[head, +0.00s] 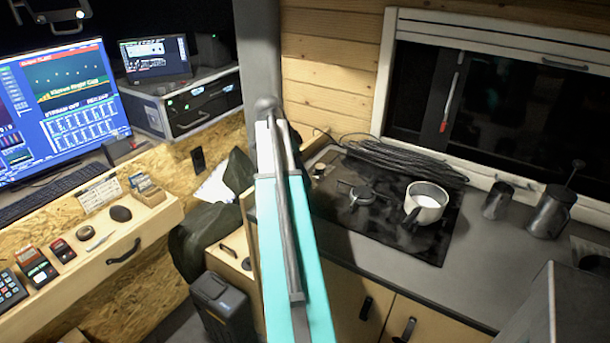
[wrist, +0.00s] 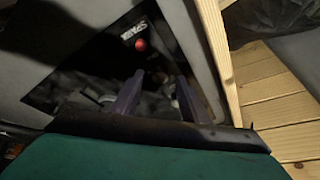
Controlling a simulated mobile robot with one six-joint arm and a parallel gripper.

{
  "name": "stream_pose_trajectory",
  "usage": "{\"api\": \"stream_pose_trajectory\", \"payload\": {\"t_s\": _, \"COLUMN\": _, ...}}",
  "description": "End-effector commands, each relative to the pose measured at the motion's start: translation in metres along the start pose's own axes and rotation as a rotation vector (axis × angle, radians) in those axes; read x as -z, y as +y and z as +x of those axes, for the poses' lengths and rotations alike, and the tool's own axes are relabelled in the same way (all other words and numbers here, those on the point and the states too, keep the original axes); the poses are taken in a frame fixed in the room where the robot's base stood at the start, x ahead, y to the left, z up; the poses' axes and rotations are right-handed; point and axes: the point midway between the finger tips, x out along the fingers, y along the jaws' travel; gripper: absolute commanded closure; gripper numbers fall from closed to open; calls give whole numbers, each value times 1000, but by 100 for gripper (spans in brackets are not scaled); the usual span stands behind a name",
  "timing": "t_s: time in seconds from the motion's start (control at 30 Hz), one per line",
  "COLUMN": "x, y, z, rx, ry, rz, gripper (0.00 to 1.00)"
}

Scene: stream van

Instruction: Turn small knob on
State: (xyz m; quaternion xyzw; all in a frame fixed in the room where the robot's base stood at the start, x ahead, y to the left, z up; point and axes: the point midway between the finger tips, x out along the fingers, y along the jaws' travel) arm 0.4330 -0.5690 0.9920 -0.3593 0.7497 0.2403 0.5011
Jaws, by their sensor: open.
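The black cooktop (head: 385,225) lies in the grey counter at right in the head view. Small pale knob-like parts (head: 319,171) show at its left edge; which one is the small knob, and how it is turned, I cannot tell. In the wrist view a dark glossy panel (wrist: 75,75) carries white lettering and a small round red spot (wrist: 141,44). My gripper (wrist: 158,77) is open, its two fingers apart and pointing toward this panel. Pale, blurred shapes lie near and between the fingers; contact is unclear. In the head view my teal arm rises mid-picture, and I cannot make out the gripper.
A white pot (head: 428,203) stands on the cooktop beside a burner (head: 362,194). A coil of black cable (head: 395,158) lies along its back. Metal cups (head: 551,211) stand at right. A desk with a monitor (head: 60,108) is at left. A wooden edge (wrist: 218,60) borders the panel in the wrist view.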

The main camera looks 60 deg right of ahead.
Motion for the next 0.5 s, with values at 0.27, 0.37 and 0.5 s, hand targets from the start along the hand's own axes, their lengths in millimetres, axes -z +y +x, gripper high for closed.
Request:
{"api": "stream_pose_trajectory", "payload": {"t_s": 0.27, "x": 1, "y": 0, "z": 22, "rx": -1, "ry": 0, "rz": 1, "gripper": 59}}
{"api": "stream_pose_trajectory", "payload": {"t_s": 0.37, "x": 1, "y": 0, "z": 26, "rx": 0, "ry": 0, "rz": 1, "gripper": 59}}
{"api": "stream_pose_trajectory", "payload": {"t_s": 0.5, "x": 1, "y": 0, "z": 27, "rx": 0, "ry": 0, "rz": 1, "gripper": 59}}
